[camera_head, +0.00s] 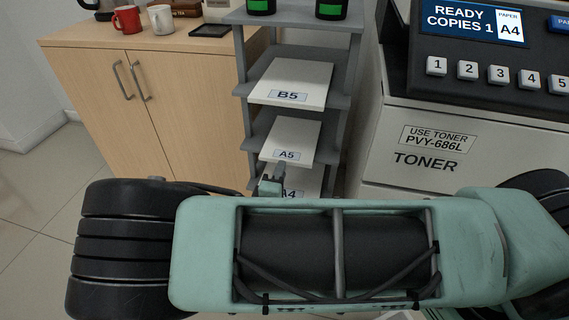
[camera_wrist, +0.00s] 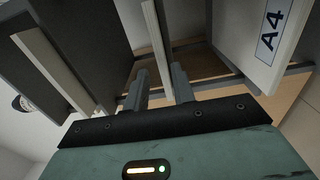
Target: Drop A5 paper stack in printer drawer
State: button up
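The A5 paper stack (camera_head: 290,141) lies on a middle shelf of the grey rack, its labelled edge facing out. My gripper (camera_head: 272,181) is just below its front edge in the head view, partly hidden by my arm. In the wrist view, my gripper (camera_wrist: 160,86) is open, its two fingers apart. A pale stack edge, seemingly the A5 stack (camera_wrist: 156,36), shows in line with the gap between them; I cannot tell whether the fingertips touch it. The printer (camera_head: 436,160) stands to the right, with a TONER label; its drawer is hidden behind my arm.
The B5 stack (camera_head: 291,82) is on the shelf above. The A4 stack (camera_wrist: 260,40) is on the shelf below, close to my gripper. The rack's posts and shelf boards leave narrow gaps. A wooden cabinet (camera_head: 190,100) with mugs stands left. The printer display reads COPIES 1, PAPER A4.

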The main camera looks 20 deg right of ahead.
aim_at(284, 157)
jog(key=shift+x, duration=2.05)
jog(key=shift+c, duration=0.3)
grip_shut()
notch_tip(284, 157, up, 3)
jog(key=p, duration=0.3)
jog(key=shift+f, duration=0.2)
jog(key=s+a+r+p, duration=0.5)
jog(key=s+a, duration=0.3)
jog(key=s, duration=0.3)
jog(key=shift+s+a+p, duration=0.15)
jog(key=shift+s+p, duration=0.05)
jog(key=shift+p, duration=0.25)
